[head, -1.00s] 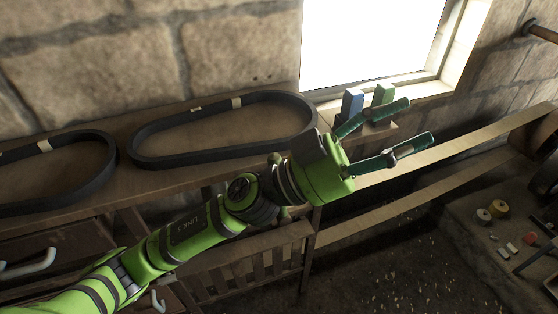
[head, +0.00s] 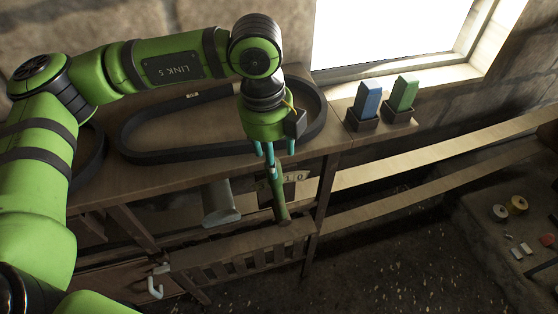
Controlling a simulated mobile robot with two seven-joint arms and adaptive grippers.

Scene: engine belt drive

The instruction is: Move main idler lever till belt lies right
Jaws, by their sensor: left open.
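A black belt loop (head: 160,156) lies on the workbench behind the gripper, partly covered by my left arm. A second black belt (head: 96,160) is mostly hidden behind the arm at left. I cannot tell whether either is the task's belt. My right gripper is not in view.
The wooden workbench (head: 335,135) has blue (head: 367,100) and green (head: 403,93) blocks in dark holders. Below its edge are a grey cylinder (head: 220,205) and a small number plate (head: 292,177). Long planks run right. A low surface at right holds spools (head: 517,205).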

